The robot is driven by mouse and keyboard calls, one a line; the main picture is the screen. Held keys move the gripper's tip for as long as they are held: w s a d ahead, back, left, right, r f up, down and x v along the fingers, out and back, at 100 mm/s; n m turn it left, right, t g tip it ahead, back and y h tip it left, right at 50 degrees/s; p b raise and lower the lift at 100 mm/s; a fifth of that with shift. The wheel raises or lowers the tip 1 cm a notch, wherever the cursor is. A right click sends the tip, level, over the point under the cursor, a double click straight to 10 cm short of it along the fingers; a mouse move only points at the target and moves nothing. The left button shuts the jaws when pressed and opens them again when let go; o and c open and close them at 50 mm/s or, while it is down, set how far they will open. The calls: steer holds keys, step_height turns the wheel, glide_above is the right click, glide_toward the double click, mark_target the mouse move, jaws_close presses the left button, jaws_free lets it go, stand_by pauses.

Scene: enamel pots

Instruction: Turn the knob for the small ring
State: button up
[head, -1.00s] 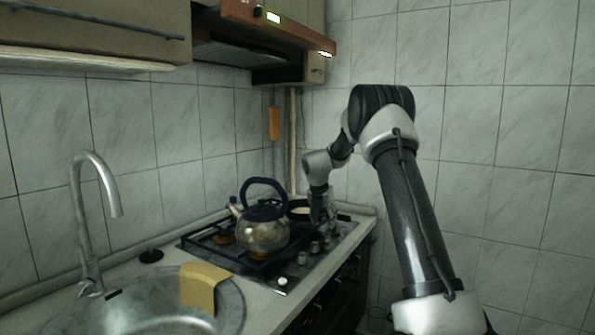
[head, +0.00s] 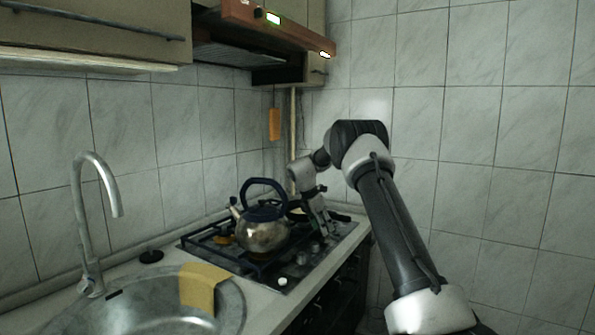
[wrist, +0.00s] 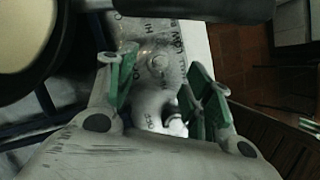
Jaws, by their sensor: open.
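The stove's knobs stand in a row along the front edge of the dark hob (head: 262,277); one knob (head: 303,257) shows clear of my gripper (head: 325,228) in the head view. In the wrist view a grey round knob (wrist: 157,63) lies between and just beyond the green-padded fingertips of my gripper (wrist: 160,82). A second, paler knob form (wrist: 153,106) sits nearer, between the fingers. OFF, HI and LOW marks are printed around them. My gripper is open, pointing down at the panel. Contact with a knob, and which ring each knob serves, I cannot tell.
A steel kettle (head: 262,235) with a dark blue handle stands on the hob left of my gripper. A pan (wrist: 22,38) with pale contents is close on the left in the wrist view. A yellow cloth (head: 200,288) hangs over the sink. Tiled walls stand behind.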

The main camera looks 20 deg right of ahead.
steer(key=w+d+r+n+t+h, duration=0.5)
steer(key=w+r+n+t, duration=0.4)
steer(key=w+r, duration=0.45)
steer(key=w+a+r+n+t+y, duration=0.4)
steer(key=w+a+n+t+y, duration=0.1)
steer(key=n, duration=0.8)
steer(key=shift+w+a+t+y, duration=0.3)
steer(key=shift+w+a+y, duration=0.65)
steer(key=shift+y, duration=0.65)
